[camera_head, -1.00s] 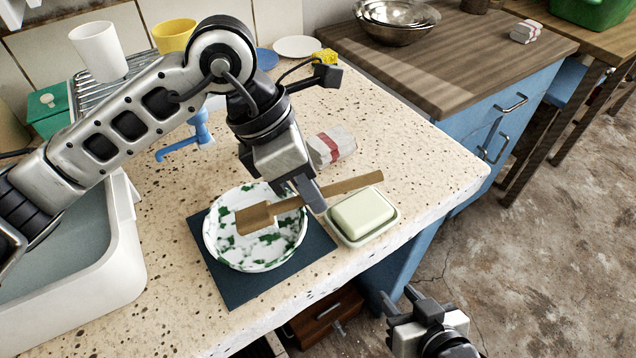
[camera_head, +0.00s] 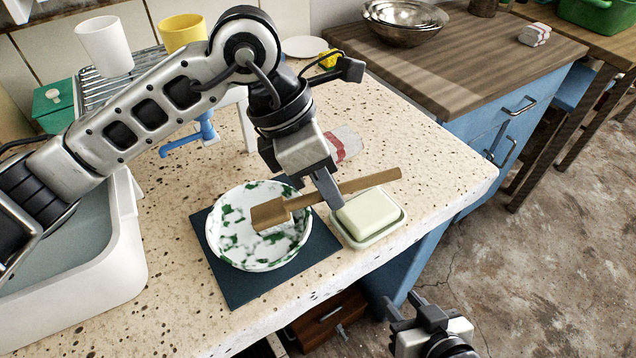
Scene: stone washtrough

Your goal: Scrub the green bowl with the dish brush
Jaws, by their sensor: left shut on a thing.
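The green bowl (camera_head: 232,245), white with green mottling, sits upright on a dark mat (camera_head: 236,288) on the speckled counter. My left gripper (camera_head: 333,200) is shut on the wooden dish brush (camera_head: 372,183) by its handle. The brush's head is over the bowl's inside, toward its right half; I cannot tell whether it touches the bowl. The bristles are hidden under the head. My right gripper (camera_head: 405,310) is low at the bottom, off the counter's front edge, with its fingers apart and nothing between them.
A soap block in a pale dish (camera_head: 367,241) stands right of the bowl, under the brush handle. A white sink (camera_head: 120,285) lies left. A red-and-white wrapped packet (camera_head: 346,142), blue tap (camera_head: 190,138) and rack with cups (camera_head: 105,48) are behind. The counter's right end is clear.

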